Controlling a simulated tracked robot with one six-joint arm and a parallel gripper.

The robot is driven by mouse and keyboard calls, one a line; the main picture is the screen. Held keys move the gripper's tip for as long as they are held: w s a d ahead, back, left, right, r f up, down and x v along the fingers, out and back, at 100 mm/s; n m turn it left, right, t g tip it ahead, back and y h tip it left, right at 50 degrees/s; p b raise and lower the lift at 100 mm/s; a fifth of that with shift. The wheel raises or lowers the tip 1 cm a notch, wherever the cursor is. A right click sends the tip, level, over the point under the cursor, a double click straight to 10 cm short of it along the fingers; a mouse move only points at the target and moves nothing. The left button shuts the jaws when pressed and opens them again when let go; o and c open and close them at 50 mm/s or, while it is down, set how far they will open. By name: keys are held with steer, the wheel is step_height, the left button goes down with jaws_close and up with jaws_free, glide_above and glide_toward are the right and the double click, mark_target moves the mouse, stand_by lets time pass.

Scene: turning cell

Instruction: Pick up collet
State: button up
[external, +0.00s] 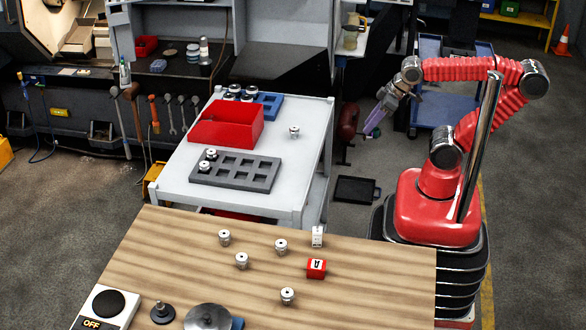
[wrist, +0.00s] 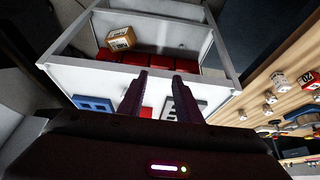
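Several small silver collets stand in the external view. One collet (external: 294,132) stands alone on the right of the white table (external: 300,165). Others stand on the wooden bench, such as a collet (external: 281,247) near its middle and one (external: 224,237) at its left. Two sit in the grey slotted tray (external: 262,178), and several at the blue tray (external: 268,103). My gripper (external: 372,130) is raised to the right of the white table, away from every collet. In the wrist view its two fingers (wrist: 160,96) are apart with nothing between them.
A red bin (external: 226,124) stands on the white table. A red block (external: 316,268), a white block (external: 317,236) and an OFF switch box (external: 104,308) are on the wooden bench (external: 385,285). A cardboard box (wrist: 121,39) shows in the wrist view.

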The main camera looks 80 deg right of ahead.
steer(key=shift+o, duration=1.2)
